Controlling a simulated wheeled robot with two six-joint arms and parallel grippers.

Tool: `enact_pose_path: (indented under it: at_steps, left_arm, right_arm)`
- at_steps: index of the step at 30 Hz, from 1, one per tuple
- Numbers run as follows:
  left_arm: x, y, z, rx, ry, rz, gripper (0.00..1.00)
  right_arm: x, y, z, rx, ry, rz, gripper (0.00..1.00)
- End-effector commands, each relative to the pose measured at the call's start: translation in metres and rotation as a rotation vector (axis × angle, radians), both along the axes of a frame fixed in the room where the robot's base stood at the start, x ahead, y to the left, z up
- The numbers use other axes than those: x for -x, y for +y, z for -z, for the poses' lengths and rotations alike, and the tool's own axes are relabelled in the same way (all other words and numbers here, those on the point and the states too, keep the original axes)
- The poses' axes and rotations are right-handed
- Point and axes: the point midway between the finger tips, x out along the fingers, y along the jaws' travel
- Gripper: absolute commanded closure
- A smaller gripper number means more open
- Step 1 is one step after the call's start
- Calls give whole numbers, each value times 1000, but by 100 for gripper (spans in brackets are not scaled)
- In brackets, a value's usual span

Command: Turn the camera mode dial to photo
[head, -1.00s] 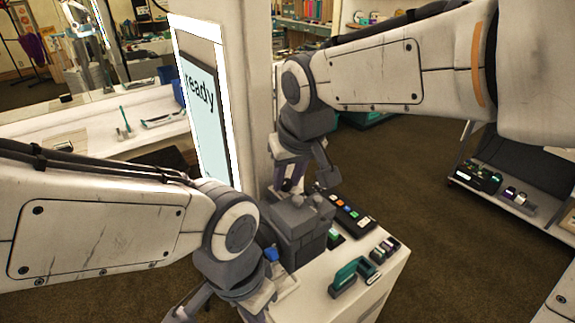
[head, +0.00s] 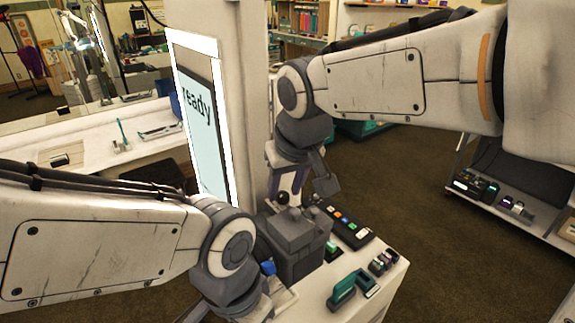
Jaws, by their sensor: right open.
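A blocky dark grey camera (head: 288,262) stands on the white counter (head: 315,300), in the lower middle of the head view. Small knobs (head: 293,215) show on its top; I cannot tell which is the mode dial or how it is set. My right gripper (head: 304,190) points down just behind and above the camera top, open and with nothing seen between its fingers. I cannot tell whether it touches a knob. My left gripper (head: 235,310) is at the bottom edge, left of the camera, partly cut off and hidden by its wrist.
A screen (head: 200,125) reading "ready" stands behind the camera at left. Right of the camera are a black panel with coloured buttons (head: 348,226), a teal-handled item (head: 345,288) and small dark blocks (head: 382,262). A low shelf (head: 500,208) stands further right.

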Motion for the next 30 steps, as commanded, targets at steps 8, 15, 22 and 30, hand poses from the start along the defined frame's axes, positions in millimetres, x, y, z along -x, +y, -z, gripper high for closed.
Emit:
enact_pose_path:
  at_steps: [8, 15, 22, 30]
  left_arm:
    - [0, 0, 12, 0, 0, -2, 100]
    - [0, 0, 16, 0, 0, -2, 100]
    - [0, 0, 16, 0, 0, -2, 100]
    - [0, 0, 16, 0, 0, -2, 100]
  right_arm:
    - [19, -7, -50, -4, -6, -2, 57]
    - [31, -12, -81, -2, -3, -1, 57]
    - [34, -13, -86, 0, 0, 0, 57]
    - [34, -14, -86, 0, 0, 1, 57]
